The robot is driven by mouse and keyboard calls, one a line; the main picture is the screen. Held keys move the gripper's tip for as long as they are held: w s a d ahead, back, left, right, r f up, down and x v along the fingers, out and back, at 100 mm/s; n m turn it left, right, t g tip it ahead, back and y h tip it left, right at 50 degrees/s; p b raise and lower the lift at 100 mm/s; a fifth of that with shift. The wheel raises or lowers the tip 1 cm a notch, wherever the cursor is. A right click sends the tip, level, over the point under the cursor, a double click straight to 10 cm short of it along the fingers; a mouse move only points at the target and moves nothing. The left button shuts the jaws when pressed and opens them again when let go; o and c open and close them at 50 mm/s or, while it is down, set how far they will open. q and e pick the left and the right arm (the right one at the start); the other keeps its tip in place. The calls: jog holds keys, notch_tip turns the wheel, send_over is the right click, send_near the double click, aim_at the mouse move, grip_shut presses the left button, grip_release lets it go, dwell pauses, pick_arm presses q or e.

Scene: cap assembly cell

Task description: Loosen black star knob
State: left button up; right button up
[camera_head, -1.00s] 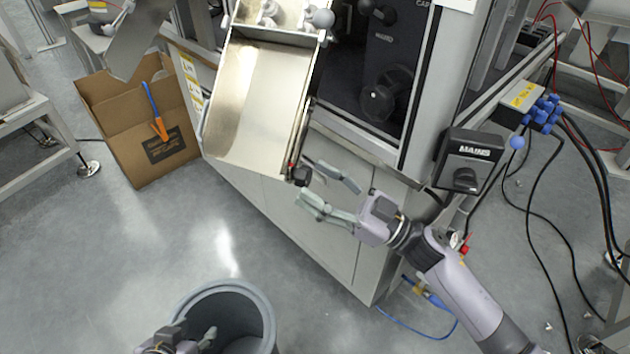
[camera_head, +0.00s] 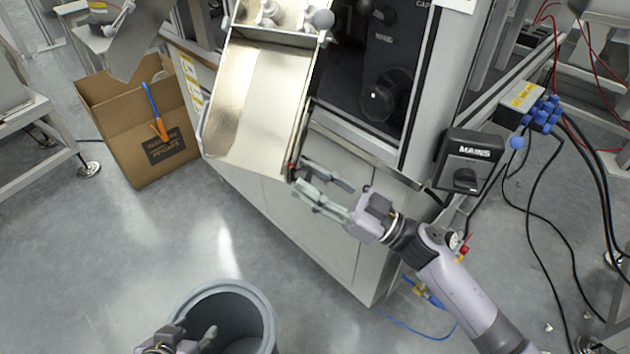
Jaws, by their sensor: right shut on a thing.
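The black star knob (camera_head: 294,174) is at the lower right corner of the metal chute (camera_head: 262,105). It is small and mostly hidden by the fingers of my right gripper (camera_head: 301,178). That gripper is shut on the knob, with one finger on its upper side and one on its lower side. My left gripper (camera_head: 192,332) shows at the bottom edge in front of the grey bin, with its fingers apart and nothing seen between them.
A grey round bin (camera_head: 262,310) stands at the bottom. An open cardboard box (camera_head: 125,145) with an orange-and-blue tool stands left of the chute. A black MAINS switch box (camera_head: 468,158) is on the cell's right side, with loose cables beyond.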

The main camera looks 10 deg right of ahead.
jog(key=shift+c, duration=1.2)
jog(key=n+g, duration=0.1)
jog(key=n, duration=0.2)
jog(key=n+g+y+p, duration=0.1)
jog(key=n+g, duration=0.1)
jog(key=n, duration=0.2)
jog(key=shift+w+d, duration=0.1)
jog(key=shift+w, duration=0.05)
pick_arm(q)
jog(key=s+g, duration=0.1)
jog(key=s, duration=0.1)
jog(key=s+a+f+g, duration=0.1)
jog(key=s, duration=0.1)
jog(key=s+a+f+g, duration=0.1)
jog(key=s, duration=0.1)
jog(key=shift+y, duration=0.4)
pick_arm(e)
jog(key=shift+n+g, duration=0.6)
pick_arm(q)
jog(key=shift+w, duration=0.1)
pick_arm(e)
jog(key=o, duration=1.1)
pick_arm(q)
jog(key=shift+d, duration=0.1)
pick_arm(e)
jog(key=shift+o, duration=0.2)
